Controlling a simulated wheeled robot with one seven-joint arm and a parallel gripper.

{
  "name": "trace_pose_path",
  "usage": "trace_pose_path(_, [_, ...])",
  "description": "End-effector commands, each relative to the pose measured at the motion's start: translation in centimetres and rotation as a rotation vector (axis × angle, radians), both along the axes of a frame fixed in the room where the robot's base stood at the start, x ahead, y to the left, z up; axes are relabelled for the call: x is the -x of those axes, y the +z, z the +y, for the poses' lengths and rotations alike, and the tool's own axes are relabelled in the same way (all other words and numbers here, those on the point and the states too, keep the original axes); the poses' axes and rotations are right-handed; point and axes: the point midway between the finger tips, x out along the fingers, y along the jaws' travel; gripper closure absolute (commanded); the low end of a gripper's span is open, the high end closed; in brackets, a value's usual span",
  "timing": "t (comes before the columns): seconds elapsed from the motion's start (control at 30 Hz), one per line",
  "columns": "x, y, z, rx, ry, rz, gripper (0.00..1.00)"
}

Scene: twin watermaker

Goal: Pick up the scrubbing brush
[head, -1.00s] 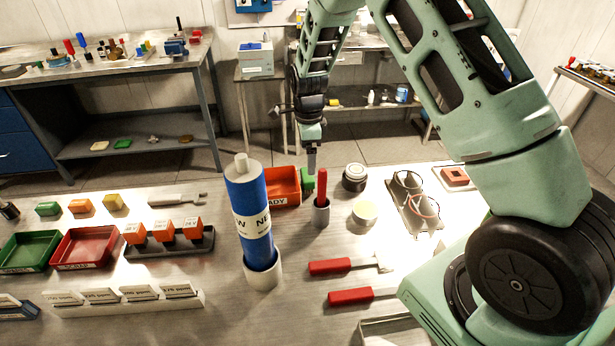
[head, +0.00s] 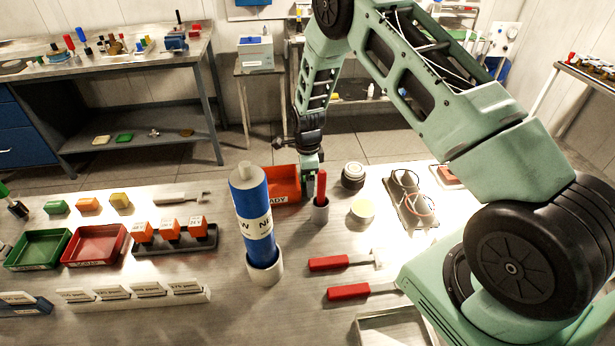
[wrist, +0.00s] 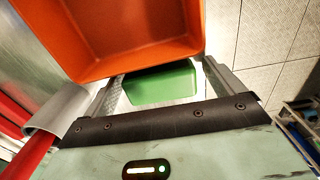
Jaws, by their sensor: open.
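A green block, which I take to be the scrubbing brush, shows in the wrist view (wrist: 165,86) between my two fingers, with a pale area around its lower edge. I cannot make out bristles. My gripper (wrist: 162,72) is open, with one finger on each side of the block and no clear contact. In the head view my gripper (head: 309,192) points down at the table's far edge, between the orange tray and the grey cup, and hides the block.
The orange tray (head: 284,186) is close beside my gripper. A grey cup (head: 320,213) with a red handle (head: 321,186) stands just in front. A blue cylinder (head: 252,215), a dark round jar (head: 353,175) and red-handled tools (head: 328,263) are nearby. Floor lies beyond the edge.

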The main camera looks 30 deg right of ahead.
Motion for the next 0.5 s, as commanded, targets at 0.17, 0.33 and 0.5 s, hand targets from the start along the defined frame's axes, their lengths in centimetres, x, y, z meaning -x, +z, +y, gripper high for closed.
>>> trace_pose_path(0.17, [-0.01,0.01,0.00,0.000,0.000,0.000,0.26])
trace_pose_path(0.33, [-0.01,0.02,0.00,0.000,0.000,0.000,0.55])
trace_pose_path(0.5, [-0.02,0.05,-0.01,0.000,0.000,-0.001,0.55])
